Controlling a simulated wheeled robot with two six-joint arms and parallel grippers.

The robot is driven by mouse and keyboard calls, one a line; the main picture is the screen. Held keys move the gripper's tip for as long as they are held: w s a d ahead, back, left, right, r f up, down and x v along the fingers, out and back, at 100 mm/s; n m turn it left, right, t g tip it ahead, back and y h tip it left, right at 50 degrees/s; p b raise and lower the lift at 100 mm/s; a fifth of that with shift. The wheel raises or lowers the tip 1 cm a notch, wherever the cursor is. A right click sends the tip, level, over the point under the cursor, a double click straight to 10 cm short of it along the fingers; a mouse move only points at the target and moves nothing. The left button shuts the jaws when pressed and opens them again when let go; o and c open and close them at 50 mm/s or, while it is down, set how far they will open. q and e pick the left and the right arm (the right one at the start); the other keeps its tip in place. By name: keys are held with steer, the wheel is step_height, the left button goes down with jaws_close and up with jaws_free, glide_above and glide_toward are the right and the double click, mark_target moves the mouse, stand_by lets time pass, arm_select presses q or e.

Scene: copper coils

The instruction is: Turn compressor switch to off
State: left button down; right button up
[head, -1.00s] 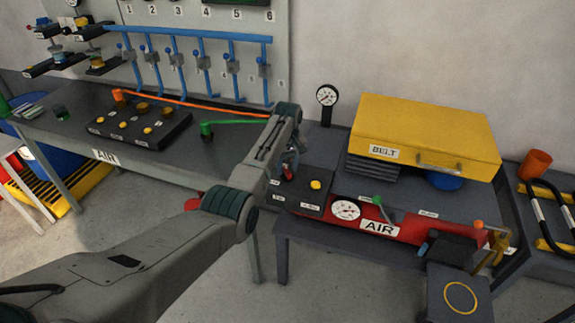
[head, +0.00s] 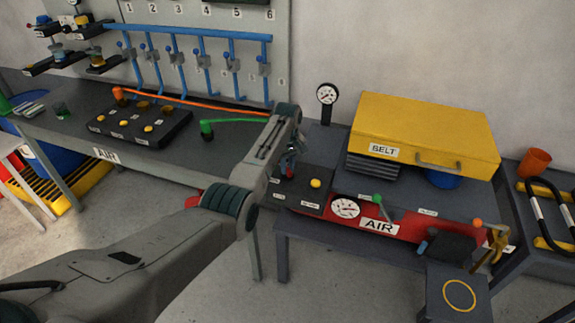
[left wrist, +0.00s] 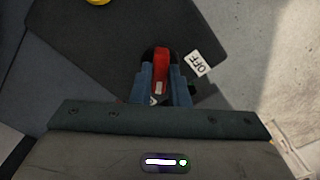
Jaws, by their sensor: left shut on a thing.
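The compressor switch has a red lever (left wrist: 161,68) on a dark panel (left wrist: 110,35) in the left wrist view. A white OFF label (left wrist: 198,64) lies just right of the lever. My left gripper (left wrist: 160,85) is shut on the red lever, with a blue-grey finger on each side of it. In the head view my left gripper (head: 288,165) is at the left part of the dark switch box (head: 318,195). There my arm hides most of the lever. A yellow button (head: 316,183) sits on the same box. My right gripper is not in view.
A red AIR tank (head: 410,232) with a gauge (head: 346,208) and green lever (head: 380,201) lies right of the box. A yellow BELT case (head: 430,130) stands behind. A grey bench (head: 70,135) with another button panel (head: 165,130) is left.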

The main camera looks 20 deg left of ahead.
mark_target(288, 168)
arm_select(q)
steer(key=n+p, duration=0.1)
steer(key=n, duration=0.3)
steer(key=shift+r+p, duration=0.15)
steer(key=shift+p, duration=0.2)
steer(key=n+p, duration=0.1)
steer(key=n, duration=0.3)
steer(key=shift+n, duration=0.3)
steer(key=n+p, duration=0.1)
steer(key=n, duration=0.3)
steer(key=shift+w+n, duration=0.1)
steer(key=shift+n, duration=2.2)
steer(key=c, duration=1.4)
jaws_free()
steer(key=shift+r, duration=0.45)
step_height(288, 168, up, 10)
steer(key=b, duration=0.1)
steer(key=shift+b, duration=0.3)
